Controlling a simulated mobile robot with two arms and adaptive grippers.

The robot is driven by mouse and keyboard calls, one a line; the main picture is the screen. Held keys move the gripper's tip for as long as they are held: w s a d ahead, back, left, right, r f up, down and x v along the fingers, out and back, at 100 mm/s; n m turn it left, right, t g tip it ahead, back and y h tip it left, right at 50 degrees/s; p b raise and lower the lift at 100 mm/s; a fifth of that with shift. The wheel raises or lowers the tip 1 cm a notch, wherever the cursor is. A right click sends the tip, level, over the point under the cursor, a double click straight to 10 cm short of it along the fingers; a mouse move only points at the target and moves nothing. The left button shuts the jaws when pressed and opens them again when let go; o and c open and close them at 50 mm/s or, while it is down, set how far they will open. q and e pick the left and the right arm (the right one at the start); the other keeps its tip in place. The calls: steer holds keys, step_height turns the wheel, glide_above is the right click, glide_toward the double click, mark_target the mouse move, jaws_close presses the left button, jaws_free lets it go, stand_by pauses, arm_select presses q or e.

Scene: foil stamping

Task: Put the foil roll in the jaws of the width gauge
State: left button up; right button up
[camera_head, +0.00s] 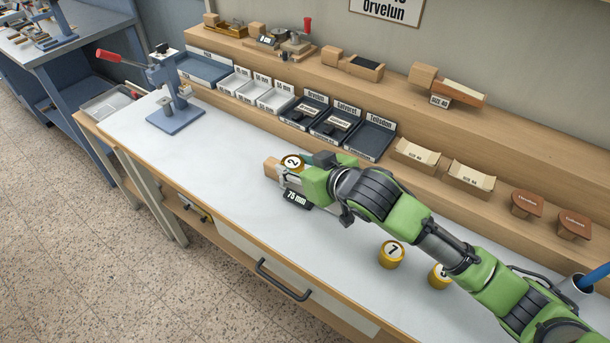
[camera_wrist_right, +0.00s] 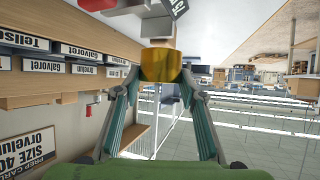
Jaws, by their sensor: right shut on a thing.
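My right gripper (camera_head: 306,170) is shut on a gold foil roll (camera_head: 292,162) marked 2, at the middle of the bench. In the right wrist view the roll (camera_wrist_right: 161,66) sits between the two fingertips of my right gripper (camera_wrist_right: 161,78). The width gauge (camera_head: 271,167) is partly hidden behind the gripper; its wooden end shows at left, and a dark "75 mm" plate (camera_head: 297,199) shows in front. The roll appears at the gauge; whether it is between the jaws or above them I cannot tell. My left gripper is not in view.
Two more gold rolls stand on the bench: one marked 7 (camera_head: 391,254) and one partly hidden by my arm (camera_head: 439,275). A hand press (camera_head: 172,100) with a red lever stands at left. Trays (camera_head: 368,138) line the back. The bench left of the gauge is clear.

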steer(key=shift+w+d+f, duration=0.35)
steer(key=shift+d+f, duration=0.05)
steer(key=shift+f, duration=0.15)
steer(key=shift+w+d+f, duration=0.3)
steer(key=shift+d+f, duration=0.05)
steer(key=shift+f, duration=0.2)
steer(key=f, duration=0.3)
steer(key=shift+w+d+f+p, duration=0.1)
steer(key=shift+w+d+p, duration=0.1)
steer(key=shift+d+p, duration=0.15)
steer(key=shift+a+f, duration=0.15)
steer(key=shift+f, duration=0.2)
steer(key=shift+f, duration=0.1)
steer(key=o, duration=1.1)
steer(key=v, duration=1.2)
steer(key=shift+b, duration=0.3)
